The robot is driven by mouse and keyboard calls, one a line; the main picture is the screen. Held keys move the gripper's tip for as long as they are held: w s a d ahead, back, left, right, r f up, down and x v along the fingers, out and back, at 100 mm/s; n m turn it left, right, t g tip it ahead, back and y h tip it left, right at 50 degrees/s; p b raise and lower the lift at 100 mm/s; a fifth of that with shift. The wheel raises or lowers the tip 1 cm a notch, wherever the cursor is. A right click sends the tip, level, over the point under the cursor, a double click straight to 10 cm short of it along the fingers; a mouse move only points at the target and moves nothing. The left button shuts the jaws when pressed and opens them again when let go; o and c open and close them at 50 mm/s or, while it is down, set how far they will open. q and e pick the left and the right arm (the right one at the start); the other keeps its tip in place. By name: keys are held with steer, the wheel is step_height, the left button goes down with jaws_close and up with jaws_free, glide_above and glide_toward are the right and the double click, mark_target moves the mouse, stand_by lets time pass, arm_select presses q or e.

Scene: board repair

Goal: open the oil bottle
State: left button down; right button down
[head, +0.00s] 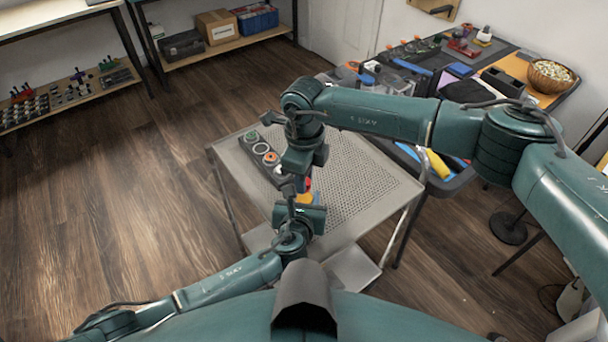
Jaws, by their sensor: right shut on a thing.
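The oil bottle (305,198) shows only as a small patch of yellow with red above it, between my two grippers over the near side of the metal table. My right gripper (297,187) comes down from above and is shut on the bottle at its upper, red end. My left gripper (303,208) is beside the yellow part, just below the right one. Its fingers are mostly hidden, so I cannot tell whether it grips the bottle. Most of the bottle is hidden by the grippers.
The perforated metal table (375,190) has a dark tray with round parts (262,152) at its left; its right half is clear. Behind stands a crowded workbench with a basket (551,74). A black round stand base (508,229) is on the floor at right.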

steer(key=n, duration=1.5)
steer(key=shift+n, duration=0.3)
steer(key=n, duration=0.6)
steer(key=shift+n, duration=0.3)
steer(key=n, duration=0.7)
steer(key=shift+n, duration=0.3)
steer(key=shift+r, duration=0.2)
steer(key=shift+r, duration=1)
